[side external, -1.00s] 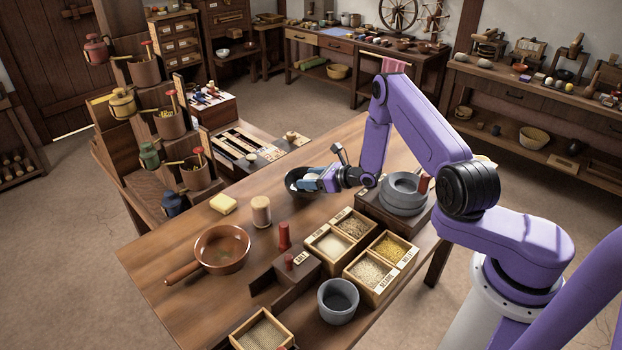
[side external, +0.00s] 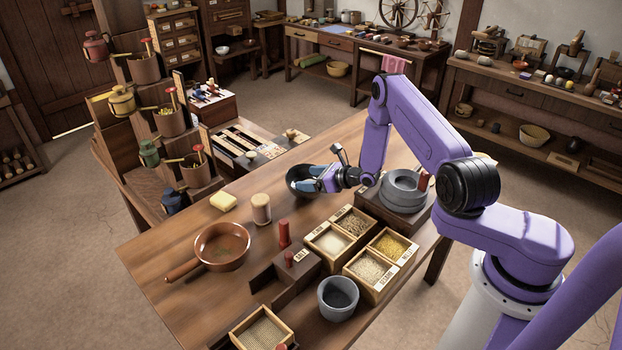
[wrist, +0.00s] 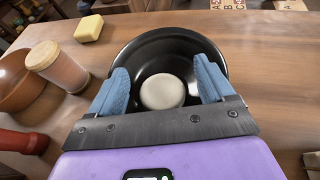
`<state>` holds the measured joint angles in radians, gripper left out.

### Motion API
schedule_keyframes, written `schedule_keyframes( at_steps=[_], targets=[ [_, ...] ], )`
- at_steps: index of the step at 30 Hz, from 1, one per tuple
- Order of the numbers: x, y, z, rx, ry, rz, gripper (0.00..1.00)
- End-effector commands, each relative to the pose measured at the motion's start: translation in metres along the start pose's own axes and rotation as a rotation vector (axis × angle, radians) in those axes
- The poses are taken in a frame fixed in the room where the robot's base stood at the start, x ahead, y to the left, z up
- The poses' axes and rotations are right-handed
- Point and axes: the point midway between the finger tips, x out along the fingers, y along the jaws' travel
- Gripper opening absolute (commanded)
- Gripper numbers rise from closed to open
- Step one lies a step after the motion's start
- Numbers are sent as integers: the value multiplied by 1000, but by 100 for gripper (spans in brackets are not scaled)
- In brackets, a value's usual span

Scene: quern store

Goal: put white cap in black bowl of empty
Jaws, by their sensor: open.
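The black bowl (side external: 291,181) stands on the table beyond the wooden bins, partly hidden by my gripper in the side view. In the wrist view the bowl (wrist: 160,44) fills the middle, and the round white cap (wrist: 162,91) lies inside it. My gripper (wrist: 160,88) is open, with blue fingers reaching over the bowl on either side of the cap. Visible gaps separate both fingers from the cap. In the side view my gripper (side external: 312,182) is at the bowl, and I cannot make out the cap there.
A yellow block (side external: 223,201), a lidded jar (side external: 261,208) and a brown pan (side external: 222,247) stand to the left. Grain bins (side external: 368,268) and a grey stone quern (side external: 403,191) are to the right. Bare tabletop lies behind the bowl.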

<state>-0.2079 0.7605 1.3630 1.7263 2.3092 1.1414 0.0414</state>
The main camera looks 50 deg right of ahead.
Motion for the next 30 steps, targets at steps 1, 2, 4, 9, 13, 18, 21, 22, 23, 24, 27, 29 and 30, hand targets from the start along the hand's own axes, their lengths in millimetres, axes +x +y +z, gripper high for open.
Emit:
schedule_keyframes(
  at_steps=[1, 2, 4, 9, 13, 18, 21, 22, 23, 24, 27, 29, 30],
  targets=[
    [-1, 1, 3, -1, 0, 1, 85],
    [-2, 1, 6, -1, 0, 1, 85],
    [-8, 0, 10, 1, 1, 0, 85],
    [-35, 0, 9, 3, 1, -2, 85],
    [-54, -1, 9, 2, 0, -2, 85],
    [-72, -1, 9, 0, 0, -1, 85],
    [-77, 0, 9, 0, -1, 0, 85],
    [-78, 0, 9, 0, -2, 0, 85],
    [-79, 0, 9, 0, -2, 0, 85],
    [-79, 0, 9, -1, -2, 1, 85],
    [-77, 4, 14, -13, -5, 20, 85],
    [-75, 10, 20, -33, -9, 49, 85],
    [-72, 16, 26, -53, -13, 81, 85]
  ],
)
